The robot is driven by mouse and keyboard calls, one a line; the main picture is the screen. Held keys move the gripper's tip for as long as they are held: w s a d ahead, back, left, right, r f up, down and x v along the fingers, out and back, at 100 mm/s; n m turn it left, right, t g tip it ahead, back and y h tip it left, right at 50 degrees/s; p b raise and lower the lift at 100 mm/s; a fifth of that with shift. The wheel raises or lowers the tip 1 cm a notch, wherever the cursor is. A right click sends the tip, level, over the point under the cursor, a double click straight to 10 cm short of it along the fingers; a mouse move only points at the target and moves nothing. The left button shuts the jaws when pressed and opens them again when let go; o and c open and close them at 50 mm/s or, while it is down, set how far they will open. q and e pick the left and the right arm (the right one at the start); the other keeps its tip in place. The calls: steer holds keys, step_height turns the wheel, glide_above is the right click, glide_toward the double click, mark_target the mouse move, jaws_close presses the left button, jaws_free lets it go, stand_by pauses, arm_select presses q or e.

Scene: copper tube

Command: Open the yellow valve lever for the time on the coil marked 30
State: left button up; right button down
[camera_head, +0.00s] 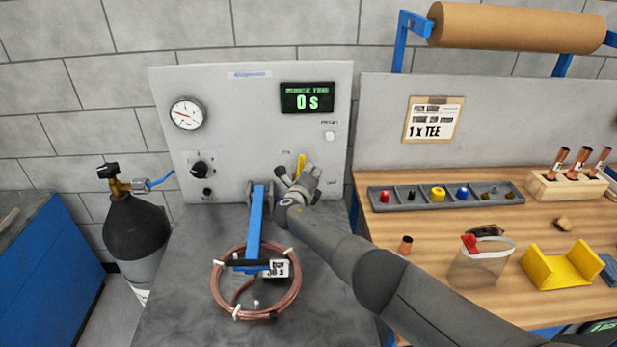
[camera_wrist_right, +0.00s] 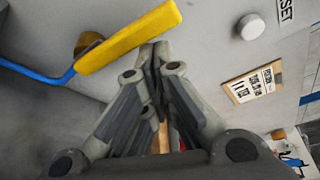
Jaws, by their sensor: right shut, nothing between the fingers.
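The yellow valve lever (camera_head: 300,165) is on the grey panel (camera_head: 240,130); it points upward in the head view. In the right wrist view the lever (camera_wrist_right: 130,38) lies just beside the fingertips. My right gripper (camera_head: 298,181) is shut and empty, close to the lever; in the wrist view its fingertips (camera_wrist_right: 155,52) are together. I cannot tell whether they touch the lever. The copper coil (camera_head: 289,304) lies on the grey bench with a tag (camera_head: 276,268) reading 30 s. The display (camera_head: 307,98) reads 0 s. My left gripper is not in view.
A blue bar (camera_head: 255,222) stands over the coil. A pressure gauge (camera_head: 187,113) and a black knob (camera_head: 202,169) are on the panel's left. A white button (camera_head: 330,135) is above right of the lever. A gas cylinder (camera_head: 137,235) stands left. A parts tray (camera_head: 445,196) lies right.

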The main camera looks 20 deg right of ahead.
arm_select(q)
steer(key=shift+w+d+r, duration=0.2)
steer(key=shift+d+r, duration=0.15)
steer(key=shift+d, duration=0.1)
arm_select(e)
steer(key=shift+w+a+r, duration=0.2)
steer(key=shift+a+r, duration=0.2)
steer(key=shift+a, duration=0.1)
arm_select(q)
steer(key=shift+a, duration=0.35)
